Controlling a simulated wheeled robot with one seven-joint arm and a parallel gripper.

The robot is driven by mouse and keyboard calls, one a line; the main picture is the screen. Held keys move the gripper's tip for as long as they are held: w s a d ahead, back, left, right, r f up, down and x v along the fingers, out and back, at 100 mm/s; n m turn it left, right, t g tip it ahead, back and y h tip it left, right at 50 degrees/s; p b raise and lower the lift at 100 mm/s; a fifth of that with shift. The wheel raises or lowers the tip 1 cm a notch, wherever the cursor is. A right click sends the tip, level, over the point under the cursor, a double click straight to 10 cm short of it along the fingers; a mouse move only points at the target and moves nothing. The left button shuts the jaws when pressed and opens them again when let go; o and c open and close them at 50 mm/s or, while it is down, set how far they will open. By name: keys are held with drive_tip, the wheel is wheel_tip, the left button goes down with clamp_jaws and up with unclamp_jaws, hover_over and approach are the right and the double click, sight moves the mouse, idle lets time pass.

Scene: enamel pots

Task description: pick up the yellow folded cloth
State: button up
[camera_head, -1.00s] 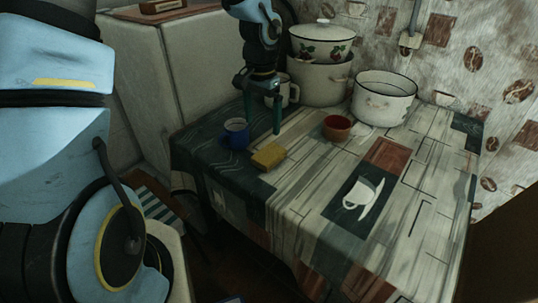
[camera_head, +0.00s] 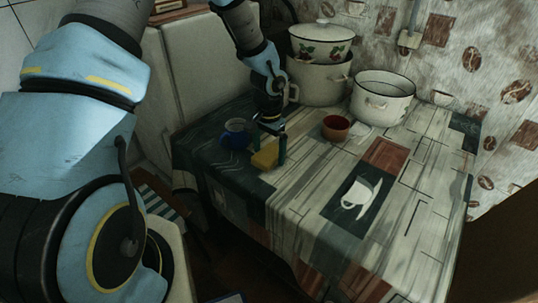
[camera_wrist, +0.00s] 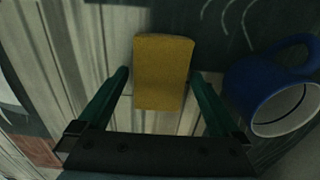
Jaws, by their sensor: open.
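The yellow folded cloth (camera_head: 265,157) lies on the patterned tablecloth near the table's left front edge. It is a small flat block. In the wrist view the cloth (camera_wrist: 163,72) lies ahead of and partly between the two green fingers. My gripper (camera_head: 269,155) is low over the table at the cloth. In the wrist view my gripper (camera_wrist: 159,73) is open, with one finger on each side of the cloth and a gap on both sides. I cannot tell how high the fingertips are above the table.
A red-brown bowl (camera_head: 336,127), a white pot (camera_head: 383,97) and stacked enamel pots (camera_head: 319,75) stand farther back. The table's right front is clear.

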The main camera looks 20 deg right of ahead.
sight(269, 153)
drive_tip(key=shift+c, duration=0.2)
drive_tip(key=c, duration=1.3)
wheel_tip(269, 153, up, 10)
drive_tip(key=shift+f+b, duration=0.1)
drive_tip(key=shift+b, duration=0.6)
drive_tip(key=o, duration=0.9)
drive_tip(key=c, duration=0.6)
